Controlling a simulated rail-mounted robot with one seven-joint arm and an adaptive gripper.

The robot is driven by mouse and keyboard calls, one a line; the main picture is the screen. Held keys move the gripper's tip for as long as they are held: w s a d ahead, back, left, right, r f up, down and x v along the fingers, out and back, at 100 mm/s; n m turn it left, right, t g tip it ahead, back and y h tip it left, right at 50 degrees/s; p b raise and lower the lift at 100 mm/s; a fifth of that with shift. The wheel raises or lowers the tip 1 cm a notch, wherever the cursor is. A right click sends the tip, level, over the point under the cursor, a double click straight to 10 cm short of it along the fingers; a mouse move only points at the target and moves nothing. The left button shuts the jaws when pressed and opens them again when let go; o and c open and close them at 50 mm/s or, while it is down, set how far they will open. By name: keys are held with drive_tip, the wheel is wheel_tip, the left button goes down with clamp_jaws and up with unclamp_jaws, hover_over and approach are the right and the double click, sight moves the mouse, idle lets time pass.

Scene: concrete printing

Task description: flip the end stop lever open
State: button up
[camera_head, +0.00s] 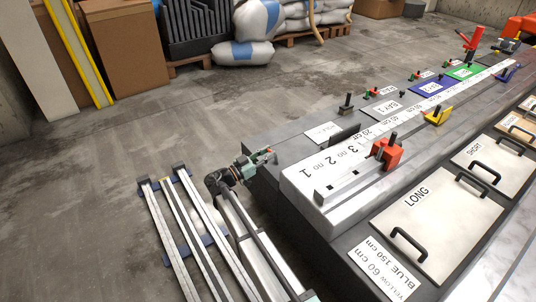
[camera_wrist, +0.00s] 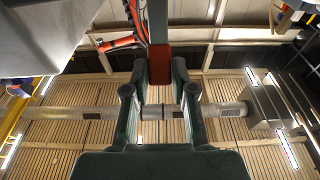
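My gripper (camera_head: 264,155) is low beside the near left end of the long grey machine bed, apart from the levers on it. In the wrist view its dark green fingers (camera_wrist: 159,65) reach upward, with a red block-like part between them; whether they are shut is unclear. No part is labelled as the end stop lever. A red stop block (camera_head: 386,153) with a black handle sits on the white ruler rail. A raised red lever (camera_head: 469,41) stands at the far end of the bed. A yellow stop block (camera_head: 437,116) sits between them.
White panels marked LONG (camera_head: 430,228) and SHORT (camera_head: 488,165) carry black handles. A rack of metal profiles (camera_head: 178,225) stands left of my arm. Sacks (camera_head: 243,53) and a brown box (camera_head: 121,47) stand behind open concrete floor. Several small clamps line the bed's far side.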

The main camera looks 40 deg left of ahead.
drive_tip(key=shift+o, duration=1.4)
drive_tip(key=shift+s, duration=0.1)
drive_tip(key=v, duration=1.1)
drive_tip(key=shift+s+a, duration=0.2)
drive_tip(key=shift+s, duration=0.15)
